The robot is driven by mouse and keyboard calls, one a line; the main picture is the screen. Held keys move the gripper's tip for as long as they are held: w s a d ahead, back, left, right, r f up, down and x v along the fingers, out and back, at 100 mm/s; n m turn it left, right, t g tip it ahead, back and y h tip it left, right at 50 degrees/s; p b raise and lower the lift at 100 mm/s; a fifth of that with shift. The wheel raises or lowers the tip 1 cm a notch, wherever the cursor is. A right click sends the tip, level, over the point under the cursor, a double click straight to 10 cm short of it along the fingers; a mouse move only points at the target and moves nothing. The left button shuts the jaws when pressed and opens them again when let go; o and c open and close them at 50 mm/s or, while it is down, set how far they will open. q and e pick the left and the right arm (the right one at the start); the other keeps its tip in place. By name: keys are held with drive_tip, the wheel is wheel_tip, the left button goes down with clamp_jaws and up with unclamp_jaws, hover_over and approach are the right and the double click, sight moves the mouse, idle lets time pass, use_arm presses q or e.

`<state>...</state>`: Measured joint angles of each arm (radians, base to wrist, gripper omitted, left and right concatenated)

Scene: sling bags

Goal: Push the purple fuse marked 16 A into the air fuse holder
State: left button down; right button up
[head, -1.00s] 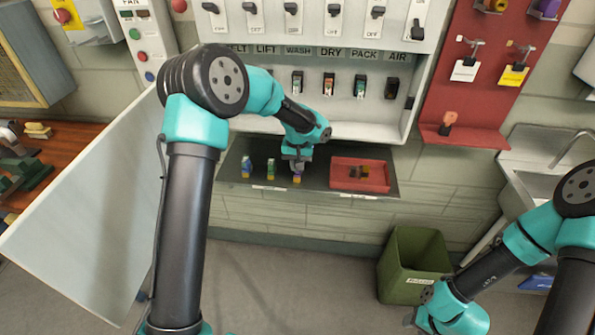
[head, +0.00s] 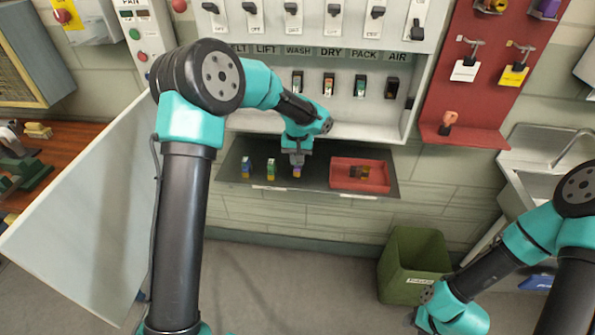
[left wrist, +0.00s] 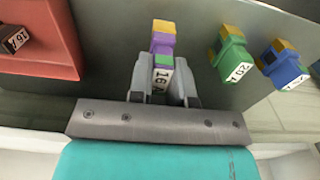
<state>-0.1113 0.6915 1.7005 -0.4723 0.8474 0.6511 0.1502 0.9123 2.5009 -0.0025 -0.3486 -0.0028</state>
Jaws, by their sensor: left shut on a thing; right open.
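The purple fuse (left wrist: 163,45) has a yellow end, a green end and a white label reading 16 A. It is between the fingers of my left gripper (left wrist: 161,82), which is shut on it. In the head view my left gripper (head: 297,158) points down over the grey shelf, with the purple fuse (head: 297,171) below it. The air fuse holder (head: 391,88) is a dark slot under the AIR label, up and to the right, and looks empty. My right gripper (head: 417,318) is open at the bottom, far from the fuses.
A green fuse (head: 271,169) and a blue fuse (head: 246,168) stand on the shelf (head: 315,180) to the left. A red tray (head: 345,184) with dark fuses lies to the right. Other holders beside the air one contain fuses. An open cabinet door (head: 85,220) is at left, a green bin (head: 410,280) below.

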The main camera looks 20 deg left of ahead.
use_arm(q)
drive_tip(key=shift+r, duration=1.75)
drive_tip(key=s+d+f+m, duration=0.2)
drive_tip(key=s+d+m, duration=0.1)
drive_tip(key=s+m, duration=0.35)
drive_tip(key=w+d+r+m+t+y, duration=0.2)
drive_tip(key=w+d+r+m+y, duration=0.3)
drive_tip(key=m, duration=0.4)
drive_tip(key=w+d+r+m+t+y, duration=0.25)
drive_tip(key=w+m+y, duration=0.3)
drive_tip(key=m, duration=0.45)
drive_tip(key=w+d+r+m+t+h, duration=0.1)
drive_tip(key=d+r+m+t+h, duration=0.2)
drive_tip(key=d+r+m+t, duration=0.2)
drive_tip(key=w+d+r+m+t+h, duration=0.1)
drive_tip(key=d+r+m+t+h, duration=0.2)
drive_tip(key=d+r+m+t, duration=0.2)
drive_tip(key=d+t, duration=0.3)
drive_tip(key=d, duration=0.3)
drive_tip(key=shift+w+d+h, duration=0.2)
drive_tip(key=shift+d+h, duration=0.15)
drive_tip(key=shift+d, duration=0.05)
drive_tip(key=shift+m, duration=0.25)
drive_tip(key=shift+x, duration=2.85)
